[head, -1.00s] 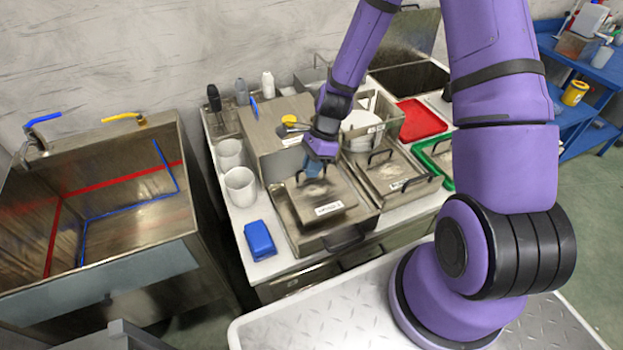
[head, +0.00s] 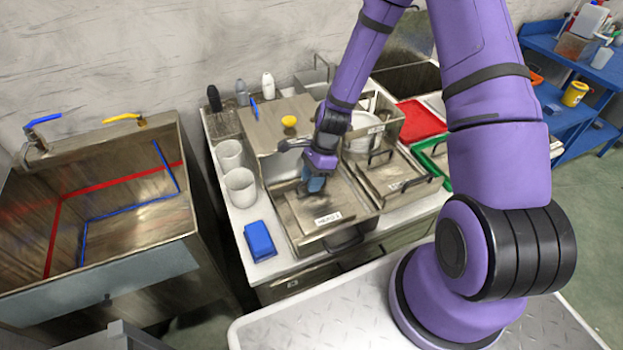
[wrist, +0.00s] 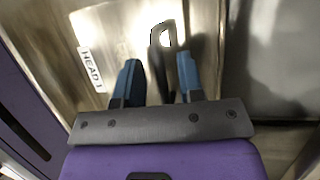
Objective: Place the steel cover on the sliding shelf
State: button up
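The steel cover (head: 318,207) is a flat metal plate with a white label and a dark handle, lying in or on the shallow steel tray-like unit with a black front handle (head: 346,238). I cannot tell for certain that this unit is the sliding shelf. My gripper (head: 314,184) is low over the cover. In the wrist view, my gripper (wrist: 158,72) has its two blue fingers apart, with the dark handle (wrist: 163,45) between them and gaps beside it. The cover's label (wrist: 91,69) shows to the left. The head view partly hides the handle behind my gripper.
Two white cups (head: 240,187) and a blue block (head: 260,241) stand left of the tray. A steel box with a yellow knob (head: 289,122) is behind. Another handled steel lid (head: 393,178) lies right, near red (head: 422,117) and green trays. A deep steel sink (head: 120,215) is far left.

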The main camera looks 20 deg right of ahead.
jog(key=d+r+n+t+h, duration=0.1)
jog(key=d+r+n, duration=0.2)
jog(key=r, duration=0.9)
jog(key=d+r+n+t+h, duration=0.1)
jog(key=d+r+n, duration=0.1)
jog(key=r, duration=0.9)
jog(key=s+d+r+n+t+h, duration=0.2)
jog(key=s+r+n+t, duration=0.3)
jog(key=s+r+n, duration=0.8)
jog(key=s+r, duration=0.8)
jog(key=shift+h, duration=0.3)
